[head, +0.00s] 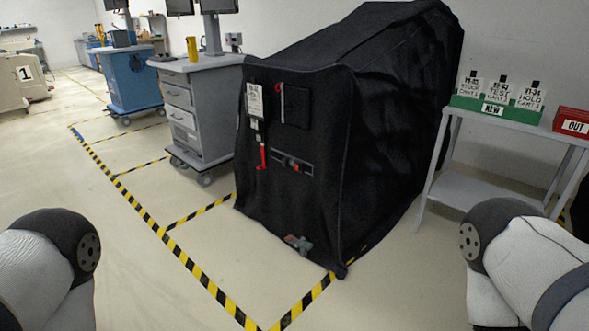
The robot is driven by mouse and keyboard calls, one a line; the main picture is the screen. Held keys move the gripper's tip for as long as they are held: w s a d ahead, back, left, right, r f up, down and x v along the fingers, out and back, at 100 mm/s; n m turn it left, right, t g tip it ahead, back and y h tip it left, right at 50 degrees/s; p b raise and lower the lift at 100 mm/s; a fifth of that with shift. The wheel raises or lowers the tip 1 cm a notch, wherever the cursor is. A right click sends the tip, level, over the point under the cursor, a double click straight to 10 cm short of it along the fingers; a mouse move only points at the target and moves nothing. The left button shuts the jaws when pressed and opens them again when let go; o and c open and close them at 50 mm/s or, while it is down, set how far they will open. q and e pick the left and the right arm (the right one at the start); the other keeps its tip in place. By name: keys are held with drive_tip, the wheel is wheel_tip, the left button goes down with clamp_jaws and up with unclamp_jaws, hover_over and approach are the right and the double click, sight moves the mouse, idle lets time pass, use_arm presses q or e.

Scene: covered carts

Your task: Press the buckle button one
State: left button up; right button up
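A cart under a black cover (400,110) stands in the middle of the head view. On its front panel is a strap with a buckle (292,164), with a small red-orange part near its middle that may be the button. A red pull tab (263,158) hangs to the left of the buckle, below a white tag (254,100). My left arm shows at the lower left edge and my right arm at the lower right edge, both apart from the cover. Neither gripper is in view.
A grey drawer cart (194,110) and a blue cart (131,80) stand to the left. At right, a grey table (484,185) holds a green card box (497,108) and a red OUT box (572,124). Striped tape marks the floor.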

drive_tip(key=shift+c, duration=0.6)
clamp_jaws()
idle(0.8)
